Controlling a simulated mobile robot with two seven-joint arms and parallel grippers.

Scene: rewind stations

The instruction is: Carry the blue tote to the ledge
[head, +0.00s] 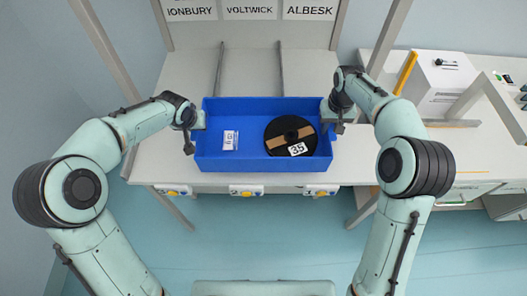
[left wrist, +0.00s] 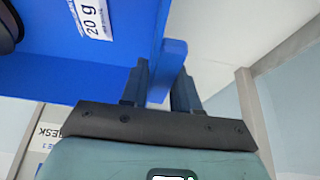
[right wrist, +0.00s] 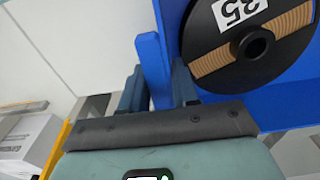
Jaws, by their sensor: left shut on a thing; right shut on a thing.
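The blue tote (head: 250,178) is in the middle of the head view, in front of or over the near edge of the bench. Inside it lie a black spool (head: 274,131) with a tan band and a "35" label, and a white card (head: 230,140). My left gripper (head: 191,128) is shut on the tote's left side; the left wrist view shows its fingers around a blue tab (left wrist: 167,70). My right gripper (head: 336,115) is shut on the tote's right side; the right wrist view shows its fingers around a blue tab (right wrist: 153,70). I cannot tell whether the tote touches the bench.
The pale bench (head: 190,80) has two dark rails and a sign board (head: 250,12) reading "IONBURY", "VOLTWICK", "ALBESK" behind. Yellow buttons (head: 247,191) line its front edge. A white box (head: 440,80) and a yellow bar (head: 405,72) stand at right. Floor in front is clear.

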